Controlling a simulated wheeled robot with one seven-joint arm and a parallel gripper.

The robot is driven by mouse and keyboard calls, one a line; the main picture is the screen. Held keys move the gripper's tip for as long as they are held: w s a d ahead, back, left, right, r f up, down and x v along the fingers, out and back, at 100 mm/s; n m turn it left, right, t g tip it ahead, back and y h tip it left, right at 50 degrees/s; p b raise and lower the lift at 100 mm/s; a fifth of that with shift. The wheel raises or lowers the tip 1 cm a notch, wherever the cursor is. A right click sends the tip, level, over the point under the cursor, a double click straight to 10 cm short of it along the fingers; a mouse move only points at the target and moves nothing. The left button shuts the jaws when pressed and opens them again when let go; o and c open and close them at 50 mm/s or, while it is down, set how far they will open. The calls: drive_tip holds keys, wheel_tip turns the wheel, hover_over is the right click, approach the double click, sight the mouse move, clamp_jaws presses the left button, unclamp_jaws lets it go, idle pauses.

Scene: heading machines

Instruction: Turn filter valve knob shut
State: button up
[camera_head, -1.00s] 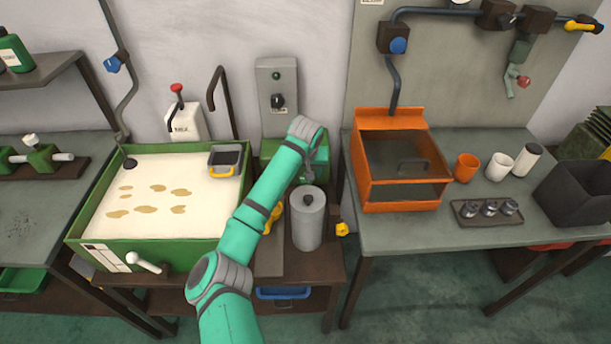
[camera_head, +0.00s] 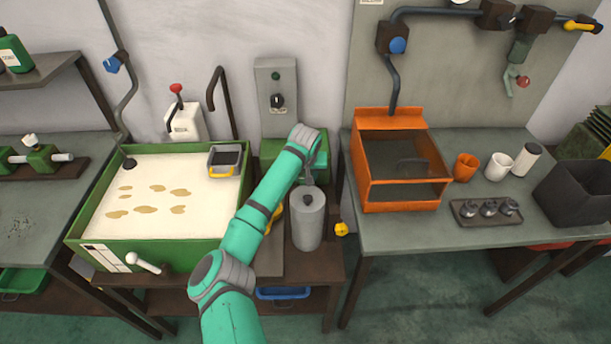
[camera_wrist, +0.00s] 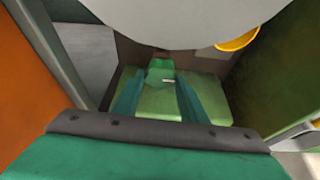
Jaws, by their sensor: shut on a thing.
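My gripper (camera_wrist: 159,98) points down behind the grey filter canister, with its two teal fingers on either side of a small green part (camera_wrist: 161,72) that has a pale mark. This part stands over a flat green surface. The head view hides the fingertips behind my arm and the canister (camera_head: 308,222). The canister has a dark knob (camera_head: 308,199) on top. A yellow knob (camera_head: 341,229) sits at its lower right, clear of my gripper. Another yellow part (camera_head: 277,213) shows at its left, partly behind my arm. I cannot tell which is the filter valve knob.
A green tank (camera_head: 95,215) of pale liquid stands at left, with a white-handled lever (camera_head: 146,262) in front. An orange box (camera_head: 400,205) is close at right on the grey table (camera_head: 395,236). A grey switch panel (camera_head: 277,85) is behind.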

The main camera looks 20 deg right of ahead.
drive_tip(key=shift+o, duration=0.2)
drive_tip(key=m, duration=0.2)
drive_tip(key=m+g+h, duration=0.1)
drive_tip(key=m, duration=0.1)
drive_tip(key=shift+m+h, duration=0.3)
drive_tip(key=m+g+h, duration=0.1)
drive_tip(key=m, duration=0.3)
drive_tip(key=shift+m, duration=0.3)
drive_tip(key=m+g, duration=0.1)
drive_tip(key=m, duration=0.1)
drive_tip(key=m+g, duration=0.1)
drive_tip(key=m, duration=0.1)
drive_tip(key=shift+w+h, duration=0.1)
drive_tip(key=shift+h, duration=0.2)
drive_tip(key=shift+r+m+g, duration=0.1)
drive_tip(key=shift+m+g, duration=0.7)
drive_tip(key=shift+m, duration=1.6)
drive_tip(key=shift+c, duration=0.2)
drive_tip(key=o, duration=1.1)
